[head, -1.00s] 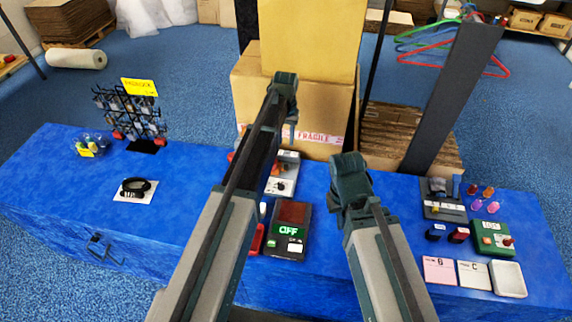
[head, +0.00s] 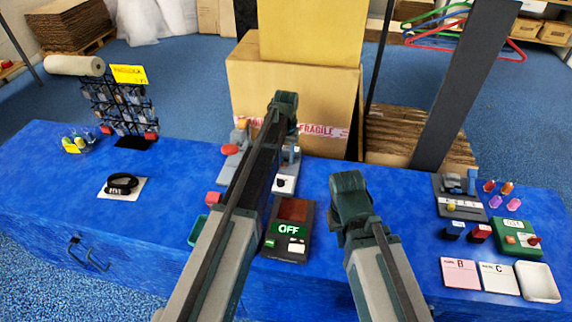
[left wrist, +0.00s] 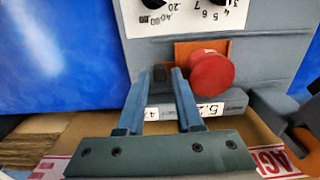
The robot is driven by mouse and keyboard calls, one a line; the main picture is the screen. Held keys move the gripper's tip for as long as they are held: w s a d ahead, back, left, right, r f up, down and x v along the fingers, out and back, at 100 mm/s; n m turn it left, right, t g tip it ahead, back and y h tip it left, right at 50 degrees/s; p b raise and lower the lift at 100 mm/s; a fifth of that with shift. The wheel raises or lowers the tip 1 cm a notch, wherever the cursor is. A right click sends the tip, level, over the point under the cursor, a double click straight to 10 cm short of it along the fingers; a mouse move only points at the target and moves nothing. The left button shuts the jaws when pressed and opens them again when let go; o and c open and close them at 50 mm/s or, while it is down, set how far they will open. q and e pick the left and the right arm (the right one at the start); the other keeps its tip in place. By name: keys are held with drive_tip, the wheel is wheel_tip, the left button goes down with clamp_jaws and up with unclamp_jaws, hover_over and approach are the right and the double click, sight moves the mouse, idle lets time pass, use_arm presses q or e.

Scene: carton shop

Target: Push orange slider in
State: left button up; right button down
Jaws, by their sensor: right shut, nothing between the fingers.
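In the left wrist view an orange plate (left wrist: 186,50) shows behind a round red knob (left wrist: 211,70) on a grey device (left wrist: 262,58) with white dial panels. A second orange part (left wrist: 306,140) shows at the right edge. I cannot tell which is the slider. My left gripper (left wrist: 162,78) is open, its fingers over the device's edge beside the red knob, a small dark part between the tips. In the head view the left gripper (head: 285,108) is above the device (head: 285,185), its fingers mostly hidden. My right gripper (head: 348,190) is shut and empty over the blue table.
An OFF display box (head: 290,230) stands in front of the device. A large carton (head: 290,90) stands behind it. A wire rack (head: 120,105) is at left. A green box (head: 515,238), cards and a tray (head: 538,282) are at right.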

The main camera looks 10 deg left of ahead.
use_arm(q)
drive_tip(key=shift+f, duration=0.3)
clamp_jaws()
idle(1.3)
